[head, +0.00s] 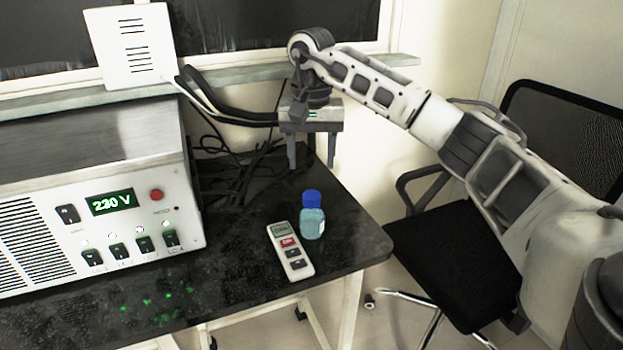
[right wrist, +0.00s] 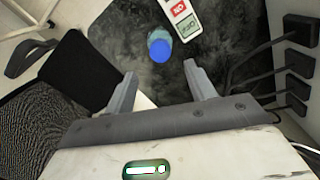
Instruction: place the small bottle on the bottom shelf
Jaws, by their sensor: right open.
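The small bottle (head: 312,217), pale blue with a dark blue cap, stands upright on the black table (head: 215,285) near its right end. My right gripper (head: 311,165) is open and empty, above the table and behind the bottle in the head view. In the right wrist view the bottle (right wrist: 159,46) lies beyond the open fingers (right wrist: 157,85), roughly between their lines and apart from them. No shelf that I can make out shows in either view. My left gripper is not in view.
A white remote-like device (head: 289,250) lies just left of the bottle. A power supply box (head: 95,190) reading 230 V fills the table's left. Black cables (head: 232,180) lie behind. A black office chair (head: 455,240) stands right of the table.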

